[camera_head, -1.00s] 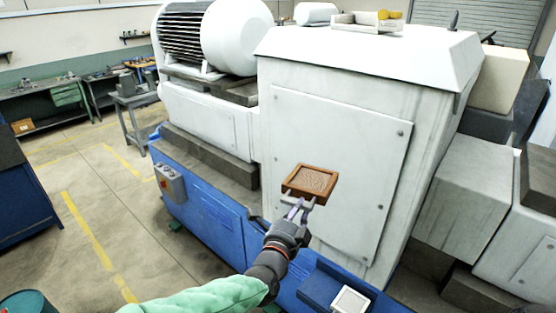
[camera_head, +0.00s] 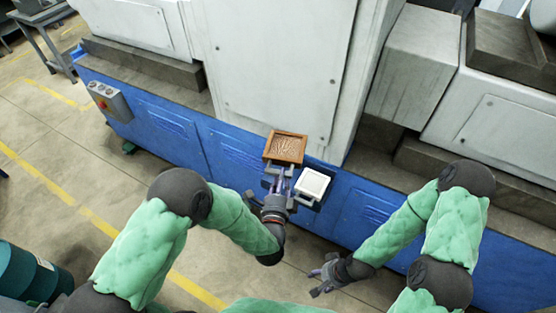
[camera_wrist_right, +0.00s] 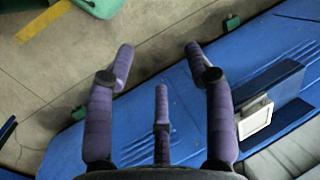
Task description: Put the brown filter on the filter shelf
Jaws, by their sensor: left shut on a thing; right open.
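The brown filter (camera_head: 286,147), a square with a raised frame, is held roughly level in my left gripper (camera_head: 279,178), which is shut on its near edge. In the head view it appears just up and left of a white square filter (camera_head: 313,183). The white filter is at the blue filter shelf, on the front of the blue machine base. The brown filter hides part of the shelf; I cannot tell whether they touch. My right gripper (camera_head: 322,278) is open and empty, low and apart from the shelf. The right wrist view shows the shelf (camera_wrist_right: 275,88) and white filter (camera_wrist_right: 255,117).
The white machine housing (camera_head: 280,60) rises behind the shelf. A teal drum (camera_head: 30,270) stands at lower left. The floor between is clear.

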